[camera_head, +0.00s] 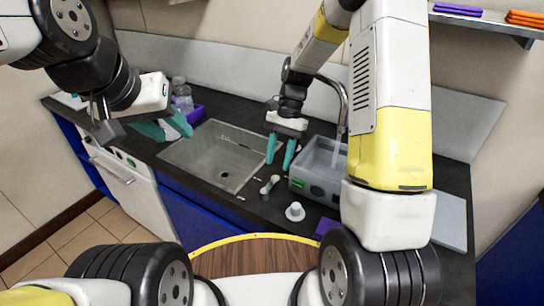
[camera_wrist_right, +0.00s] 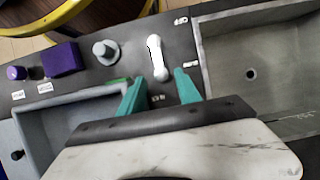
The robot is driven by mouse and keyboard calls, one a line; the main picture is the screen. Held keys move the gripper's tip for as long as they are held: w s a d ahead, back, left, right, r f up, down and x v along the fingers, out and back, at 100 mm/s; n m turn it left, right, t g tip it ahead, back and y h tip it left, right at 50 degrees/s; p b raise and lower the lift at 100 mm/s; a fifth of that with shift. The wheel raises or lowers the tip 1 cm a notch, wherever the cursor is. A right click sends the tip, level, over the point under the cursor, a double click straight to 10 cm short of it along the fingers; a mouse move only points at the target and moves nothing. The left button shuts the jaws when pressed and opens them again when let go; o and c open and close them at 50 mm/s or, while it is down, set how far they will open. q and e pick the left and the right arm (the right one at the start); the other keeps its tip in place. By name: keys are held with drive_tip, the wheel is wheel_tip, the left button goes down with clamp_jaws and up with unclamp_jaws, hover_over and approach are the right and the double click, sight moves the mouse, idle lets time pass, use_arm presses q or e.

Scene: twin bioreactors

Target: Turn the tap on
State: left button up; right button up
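The tap's curved metal spout (camera_head: 342,100) rises behind the counter, partly hidden by my right arm. A pale streak shows below its end; I cannot tell whether it is water. A small white lever-like piece (camera_head: 269,185) with rounded ends is on the dark counter between the sink and a grey basin; it also shows in the right wrist view (camera_wrist_right: 156,58). I cannot tell whether it is the tap's handle. My right gripper (camera_head: 279,161) is open above the counter, its teal fingers (camera_wrist_right: 160,84) apart and pointing towards this piece. My left gripper (camera_head: 172,126) is open and empty left of the sink.
The sink (camera_head: 226,170) is empty, with a dark drain. The grey basin (camera_head: 309,190) stands right of my right gripper. A grey conical knob (camera_head: 295,211) and a purple block (camera_wrist_right: 62,59) are near the front edge. Bottles (camera_head: 181,92) in a purple tray stand at the left.

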sight(273, 180)
drive_tip(key=x, duration=0.5)
clamp_jaws()
drive_tip(key=shift+w, duration=0.1)
idle(1.3)
